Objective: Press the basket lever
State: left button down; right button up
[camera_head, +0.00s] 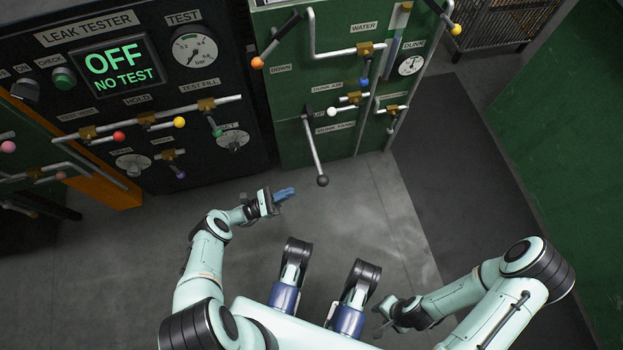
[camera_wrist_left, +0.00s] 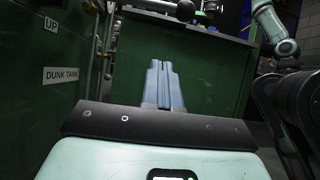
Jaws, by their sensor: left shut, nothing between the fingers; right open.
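A long lever (camera_head: 314,147) with a black ball knob hangs down from the green dunk tank panel (camera_head: 290,92). No label in view reads "basket", so I cannot confirm that it is the basket lever. Its black knob also shows at the top of the left wrist view (camera_wrist_left: 185,10). My left gripper (camera_head: 284,194) is shut and empty, left of the knob and a little lower in the head view, apart from it. Its blue fingers show together in the left wrist view (camera_wrist_left: 163,85). My right gripper (camera_head: 383,318) is open near my base, far from the panel.
The green panel also carries an orange-knobbed lever (camera_head: 274,46), a blue-knobbed valve (camera_head: 364,81), a white-knobbed valve (camera_head: 332,111) and pipes. The black leak tester (camera_head: 90,110) stands left. Grey floor (camera_head: 390,215) in front is clear.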

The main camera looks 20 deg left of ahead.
pick_arm(q)
jog(key=shift+s+a+t, duration=0.3)
jog(key=shift+t, duration=0.2)
jog(key=a+r+x, duration=0.1)
jog(key=r+x, duration=0.1)
jog(key=x, duration=1.1)
jog(key=shift+s, duration=0.45)
jog(key=shift+a, duration=0.1)
jog(key=shift+n, duration=0.3)
